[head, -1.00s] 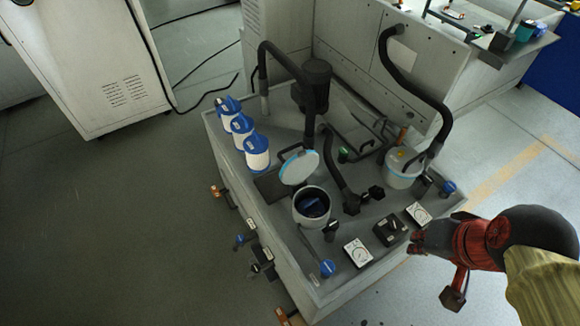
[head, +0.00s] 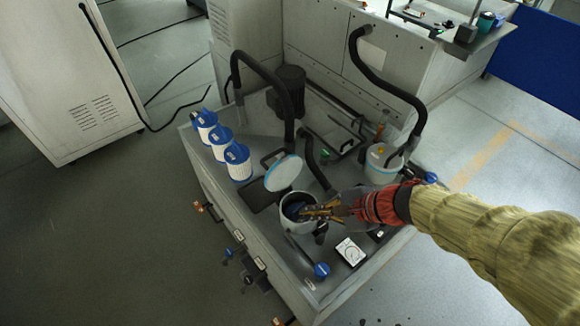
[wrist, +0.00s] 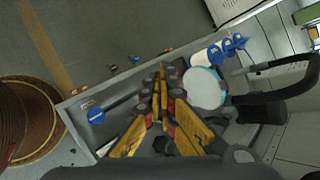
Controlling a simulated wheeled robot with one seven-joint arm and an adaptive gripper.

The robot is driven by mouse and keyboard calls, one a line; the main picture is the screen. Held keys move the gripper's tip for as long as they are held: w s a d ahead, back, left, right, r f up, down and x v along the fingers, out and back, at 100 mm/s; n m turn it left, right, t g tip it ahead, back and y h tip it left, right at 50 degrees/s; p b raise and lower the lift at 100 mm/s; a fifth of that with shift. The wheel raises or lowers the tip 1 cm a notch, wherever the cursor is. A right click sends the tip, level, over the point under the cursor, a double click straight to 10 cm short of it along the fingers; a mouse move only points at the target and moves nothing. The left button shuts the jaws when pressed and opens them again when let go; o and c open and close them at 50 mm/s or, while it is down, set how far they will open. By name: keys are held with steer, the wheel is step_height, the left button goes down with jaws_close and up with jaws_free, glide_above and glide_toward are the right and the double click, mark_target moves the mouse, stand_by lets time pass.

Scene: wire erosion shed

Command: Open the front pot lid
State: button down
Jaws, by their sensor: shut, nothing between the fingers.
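The front pot (head: 291,225) is a white pot standing in the grey tray of the machine, its dark mouth partly hidden by my gripper. Its round lid (head: 283,173), pale with a light blue rim, stands tilted up at the pot's back edge, off the mouth. The lid also shows in the wrist view (wrist: 205,88), right of my fingers. My gripper (head: 306,212), with yellow fingers, is shut and empty. In the head view its tips overlap the pot's mouth, apart from the lid; I cannot tell how high above the pot they are.
A second white pot (head: 383,165) stands at the right of the tray, a black hose behind it. Several blue-capped white filters (head: 238,165) stand at the left. Thick black hoses (head: 268,62) arch over the tray. A white gauge (head: 350,251) lies near the front.

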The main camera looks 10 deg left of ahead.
steer(key=w+a+f+m+t+y, duration=0.1)
steer(key=w+a+f+m+t, duration=0.15)
steer(key=w+m, duration=0.4)
steer(key=m+t+b, duration=0.3)
steer(key=m+b, duration=0.1)
steer(key=m, duration=0.4)
glide_toward(283, 157)
steer(key=shift+h, duration=0.4)
steer(key=w+a+f, duration=0.1)
steer(key=a+f, duration=0.1)
steer(key=f, duration=0.1)
steer(key=w+a+f, duration=0.1)
steer(key=f, duration=0.1)
steer(key=shift+w+a, duration=0.35)
steer(key=shift+a+r, duration=0.1)
steer(key=p, duration=0.1)
steer(key=w+a+p, duration=0.1)
steer(key=p, duration=0.1)
steer(key=shift+w+a+r+g+h, duration=0.1)
steer(key=shift+a+r+g+h, duration=0.05)
steer(key=shift+r+g+h, duration=0.2)
steer(key=w+a+p, duration=0.1)
steer(key=p, duration=0.2)
steer(key=shift+a+r+g+h, duration=0.1)
steer(key=shift+g+h, duration=0.25)
steer(key=shift+g, duration=0.05)
steer(key=shift+w+a+p, duration=0.2)
steer(key=shift+w+p, duration=0.1)
steer(key=shift+p, duration=0.3)
